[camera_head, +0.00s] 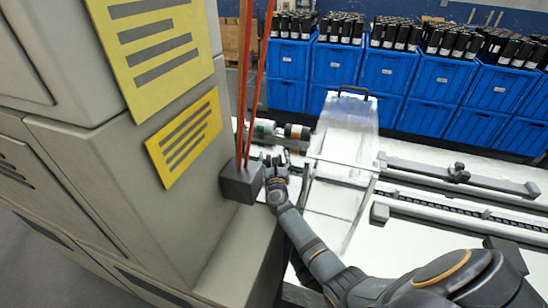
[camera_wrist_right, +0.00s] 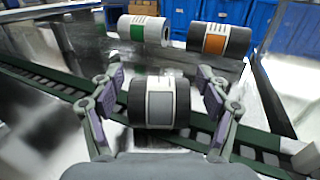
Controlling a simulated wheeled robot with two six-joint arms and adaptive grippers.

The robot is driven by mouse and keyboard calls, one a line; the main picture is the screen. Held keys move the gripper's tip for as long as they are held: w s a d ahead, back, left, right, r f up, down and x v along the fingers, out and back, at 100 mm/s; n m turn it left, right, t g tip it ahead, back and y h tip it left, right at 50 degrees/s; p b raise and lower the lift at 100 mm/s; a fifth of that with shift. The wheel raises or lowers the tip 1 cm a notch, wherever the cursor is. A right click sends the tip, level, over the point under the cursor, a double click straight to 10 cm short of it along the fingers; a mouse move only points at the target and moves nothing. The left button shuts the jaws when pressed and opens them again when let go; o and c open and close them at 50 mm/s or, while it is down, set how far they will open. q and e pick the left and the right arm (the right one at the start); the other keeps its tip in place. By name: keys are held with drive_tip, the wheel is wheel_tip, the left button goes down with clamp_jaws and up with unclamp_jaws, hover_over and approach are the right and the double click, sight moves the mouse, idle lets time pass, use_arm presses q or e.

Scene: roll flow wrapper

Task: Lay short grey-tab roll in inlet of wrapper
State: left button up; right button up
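A short dark roll with a grey tab (camera_wrist_right: 160,102) lies between the fingers of my right gripper (camera_wrist_right: 157,84) in the right wrist view. The fingers are spread, with a visible gap on each side of the roll. In the head view my right gripper (camera_head: 275,167) reaches in beside the wrapper housing (camera_head: 130,190), and the grey-tab roll is hard to make out there. The roll is over or on a dark, green-edged chain track (camera_wrist_right: 60,90), the wrapper's infeed; contact cannot be told. My left gripper is not in view.
A green-tab roll (camera_wrist_right: 143,30) and an orange-tab roll (camera_wrist_right: 218,38) lie just beyond. A clear hinged cover (camera_head: 345,130) stands to the right of my gripper. Red-orange bars (camera_head: 262,70) rise beside the housing. Blue crates (camera_head: 335,64) of dark rolls line the back.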

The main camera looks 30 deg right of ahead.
drive_tip(key=shift+s+a+f, duration=0.1)
drive_tip(key=shift+s+f, duration=0.1)
drive_tip(key=shift+f, duration=0.35)
drive_tip(key=shift+r+p, duration=0.3)
drive_tip(key=shift+p, duration=0.05)
drive_tip(key=shift+w+r+p, duration=0.1)
drive_tip(key=shift+r+p, duration=0.55)
drive_tip(key=v, duration=1.1)
drive_tip(key=shift+f, duration=0.15)
drive_tip(key=shift+s+a, duration=0.15)
drive_tip(key=shift+s, duration=0.25)
